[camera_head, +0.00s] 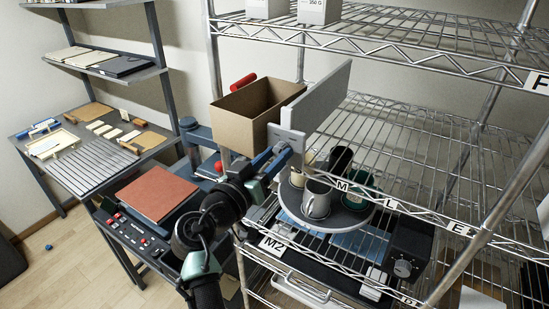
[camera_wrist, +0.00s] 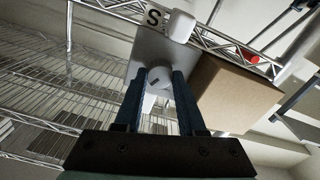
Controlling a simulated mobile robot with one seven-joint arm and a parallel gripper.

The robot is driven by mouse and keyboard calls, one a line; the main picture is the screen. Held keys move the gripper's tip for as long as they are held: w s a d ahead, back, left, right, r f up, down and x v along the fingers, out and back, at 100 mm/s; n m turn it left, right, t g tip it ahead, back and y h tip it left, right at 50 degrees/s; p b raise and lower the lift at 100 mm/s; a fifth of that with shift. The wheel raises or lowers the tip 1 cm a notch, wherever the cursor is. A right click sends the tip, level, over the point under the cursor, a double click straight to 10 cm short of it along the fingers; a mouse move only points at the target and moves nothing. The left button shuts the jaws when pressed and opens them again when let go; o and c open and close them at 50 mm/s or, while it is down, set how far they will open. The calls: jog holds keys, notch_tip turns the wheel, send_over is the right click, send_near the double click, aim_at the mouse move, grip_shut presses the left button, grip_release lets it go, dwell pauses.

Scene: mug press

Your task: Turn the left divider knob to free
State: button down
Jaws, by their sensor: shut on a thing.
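The left divider is a tall grey panel (camera_head: 318,98) standing on the wire shelf beside a cardboard box. Its knob (camera_wrist: 159,78) is a pale round piece with a small dark mark, seen in the wrist view in front of the grey panel (camera_wrist: 150,48). My gripper (camera_wrist: 163,80) has its two dark fingers closed on the sides of the knob. In the head view my gripper (camera_head: 282,150) meets the lower front of the divider, and the fingers hide the knob there. I cannot read the knob's setting.
The open cardboard box (camera_head: 240,115) is close to my gripper, also in the wrist view (camera_wrist: 235,95). A round tray (camera_head: 345,222) with mugs, including a grey one (camera_head: 316,200), stands below right. Wire shelf rails and posts (camera_head: 487,120) surround the space.

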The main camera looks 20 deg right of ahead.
jog(key=n+b, duration=0.1)
jog(key=n, duration=0.8)
jog(key=shift+n, duration=0.3)
jog(key=shift+n+p, duration=0.45)
jog(key=shift+n, duration=1.05)
jog(key=c, duration=0.5)
grip_release()
jog(key=shift+a+f, duration=0.1)
